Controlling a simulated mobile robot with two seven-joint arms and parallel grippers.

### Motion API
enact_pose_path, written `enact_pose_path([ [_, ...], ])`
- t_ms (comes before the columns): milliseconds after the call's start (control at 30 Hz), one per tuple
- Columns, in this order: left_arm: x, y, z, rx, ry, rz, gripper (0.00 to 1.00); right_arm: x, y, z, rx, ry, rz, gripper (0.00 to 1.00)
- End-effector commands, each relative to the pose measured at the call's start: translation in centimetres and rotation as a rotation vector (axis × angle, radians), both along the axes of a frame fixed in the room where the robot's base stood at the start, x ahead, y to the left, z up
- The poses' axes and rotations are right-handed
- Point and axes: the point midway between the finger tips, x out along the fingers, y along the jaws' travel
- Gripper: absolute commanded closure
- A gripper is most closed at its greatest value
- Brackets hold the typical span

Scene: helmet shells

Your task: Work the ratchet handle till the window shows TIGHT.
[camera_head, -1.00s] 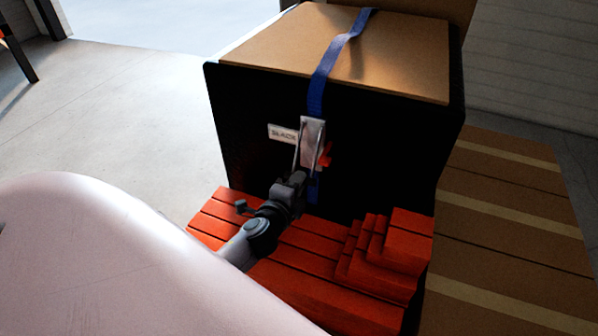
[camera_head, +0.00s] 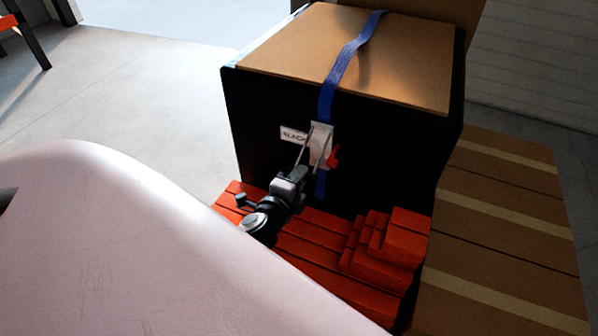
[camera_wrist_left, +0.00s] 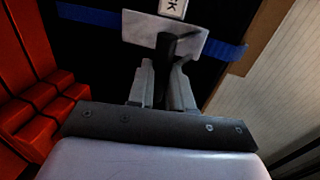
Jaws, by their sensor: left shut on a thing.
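The ratchet (camera_head: 321,146) is a pale metal plate on the blue strap (camera_head: 328,100), on the dark front of a large box. The window (camera_head: 293,135) beside it is a small white label that reads SLACK; only its last letter shows in the left wrist view (camera_wrist_left: 172,6). My left gripper (camera_head: 306,158) is at the ratchet, coming from below left. In the left wrist view its two fingers (camera_wrist_left: 164,82) are shut on a dark bar, seemingly the ratchet handle (camera_wrist_left: 171,52), below the metal plate (camera_wrist_left: 165,31). My right gripper is not in view.
A red piece (camera_head: 333,156) sticks out at the ratchet's right side. Red stepped blocks (camera_head: 385,245) lie below the box (camera_head: 390,60), under my left arm. A brown slatted surface (camera_head: 500,240) is to the right. Open floor (camera_head: 130,100) lies to the left.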

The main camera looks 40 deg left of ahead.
Motion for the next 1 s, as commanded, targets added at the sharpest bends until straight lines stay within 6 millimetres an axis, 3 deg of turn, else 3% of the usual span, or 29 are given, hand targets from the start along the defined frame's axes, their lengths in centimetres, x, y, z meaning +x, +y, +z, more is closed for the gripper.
enact_pose_path([
  [33, 0.8, 0.4, 1.9, 0.016, -0.037, 0.0, 1.0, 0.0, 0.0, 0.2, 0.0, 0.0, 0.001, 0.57],
  [467, 0.8, 0.4, 1.9, 0.015, -0.037, 0.001, 1.0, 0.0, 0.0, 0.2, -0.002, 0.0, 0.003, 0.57],
  [500, 0.8, 0.5, 1.9, 0.015, -0.037, 0.001, 0.73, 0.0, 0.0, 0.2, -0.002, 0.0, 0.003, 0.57],
  [567, 0.8, 0.4, 1.9, 0.014, -0.037, 0.001, 0.54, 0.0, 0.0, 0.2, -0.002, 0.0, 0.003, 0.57],
  [1000, -0.5, -0.1, 1.4, 0.006, -0.024, 0.0, 0.54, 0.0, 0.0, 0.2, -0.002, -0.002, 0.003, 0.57],
])
